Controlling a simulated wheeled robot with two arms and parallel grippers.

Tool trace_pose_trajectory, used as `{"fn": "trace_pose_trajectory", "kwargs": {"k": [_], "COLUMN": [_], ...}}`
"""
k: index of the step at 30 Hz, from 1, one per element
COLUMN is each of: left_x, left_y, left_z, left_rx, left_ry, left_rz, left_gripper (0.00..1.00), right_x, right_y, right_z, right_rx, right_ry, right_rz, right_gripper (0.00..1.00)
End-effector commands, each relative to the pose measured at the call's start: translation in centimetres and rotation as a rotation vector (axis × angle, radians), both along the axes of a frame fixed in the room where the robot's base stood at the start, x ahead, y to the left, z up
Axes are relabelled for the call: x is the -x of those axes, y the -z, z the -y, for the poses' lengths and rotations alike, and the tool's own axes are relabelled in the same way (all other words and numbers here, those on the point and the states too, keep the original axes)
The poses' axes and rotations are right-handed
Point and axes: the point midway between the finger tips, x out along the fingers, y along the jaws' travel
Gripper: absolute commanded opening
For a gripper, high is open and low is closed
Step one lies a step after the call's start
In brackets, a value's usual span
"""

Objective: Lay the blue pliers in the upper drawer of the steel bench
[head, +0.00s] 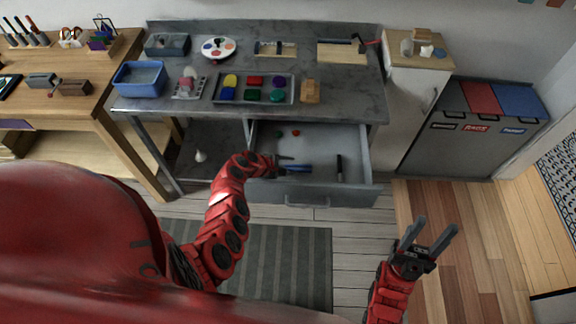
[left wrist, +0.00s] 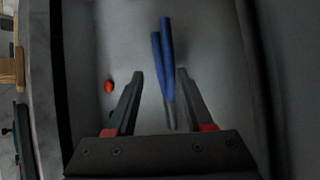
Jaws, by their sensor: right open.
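The upper drawer (head: 354,146) of the steel bench (head: 345,97) is pulled open. The blue pliers (head: 296,168) lie inside the drawer near its front, and in the left wrist view the blue pliers (left wrist: 167,60) show their two handles pointing away from the gripper. My left gripper (head: 284,164) is over the drawer with its fingers apart. In the left wrist view my left gripper (left wrist: 160,74) has the pliers' lower part between its fingers, with a gap on both sides. My right gripper (head: 437,224) is open and empty, in front of and right of the drawer.
A red piece (head: 295,133), a green piece (head: 280,134) and a dark slim object (head: 339,168) also lie in the drawer. A blue bin (head: 140,80) and a tray (head: 222,91) of coloured pieces stand on the bench top. A white cabinet (head: 405,110) stands right of the bench.

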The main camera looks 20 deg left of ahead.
Motion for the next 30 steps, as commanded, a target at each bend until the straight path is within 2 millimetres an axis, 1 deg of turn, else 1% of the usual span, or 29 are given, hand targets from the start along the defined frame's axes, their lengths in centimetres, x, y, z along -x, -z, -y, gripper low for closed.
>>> {"fn": "trace_pose_trajectory", "kwargs": {"k": [8,14,23,30], "left_x": [0.1,0.7,2.9,5.1], "left_y": [-0.1,-0.9,-3.4,-5.7], "left_z": [-0.1,-0.5,-2.2,-3.6], "left_rx": [0.0,0.003,-0.001,-0.001], "left_ry": [0.0,-0.001,-0.003,-0.004], "left_rz": [0.001,0.004,0.004,0.002], "left_gripper": [0.51,0.51,0.51,0.51], "right_x": [0.0,0.0,0.0,0.0], "right_y": [0.0,0.1,0.7,1.5], "right_z": [0.0,0.0,0.0,0.0], "right_rx": [0.0,0.0,0.0,0.0], "right_ry": [0.0,0.0,0.0,0.0], "right_rz": [0.0,0.0,0.0,0.0], "right_gripper": [0.51,0.51,0.51,0.51]}}
